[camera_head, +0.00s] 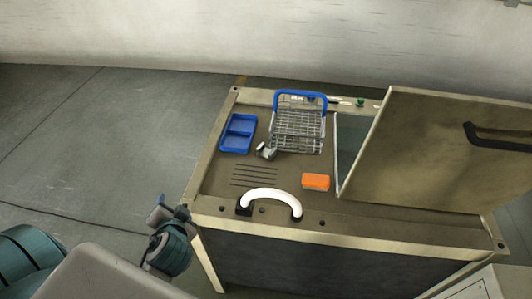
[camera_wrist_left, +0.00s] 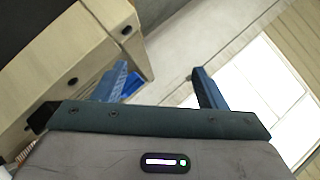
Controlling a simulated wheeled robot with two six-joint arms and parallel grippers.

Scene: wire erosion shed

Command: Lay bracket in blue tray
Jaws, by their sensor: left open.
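The blue tray (camera_head: 238,134) lies at the far left of the bench top in the head view and has two compartments, which look empty. A small grey metal piece, which looks like the bracket (camera_head: 266,151), lies on the bench top between the tray and the wire basket. My left gripper (camera_head: 168,212) is off the bench's front left corner, away from both. In the left wrist view my left gripper (camera_wrist_left: 160,86) is open, with nothing between its blue fingers. My right gripper is not in view.
A wire basket (camera_head: 298,132) with a blue handle stands right of the tray. An orange box (camera_head: 315,181), several dark rods (camera_head: 254,175) and a white handle (camera_head: 270,196) are nearer the front. A raised lid (camera_head: 430,150) blocks the right side.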

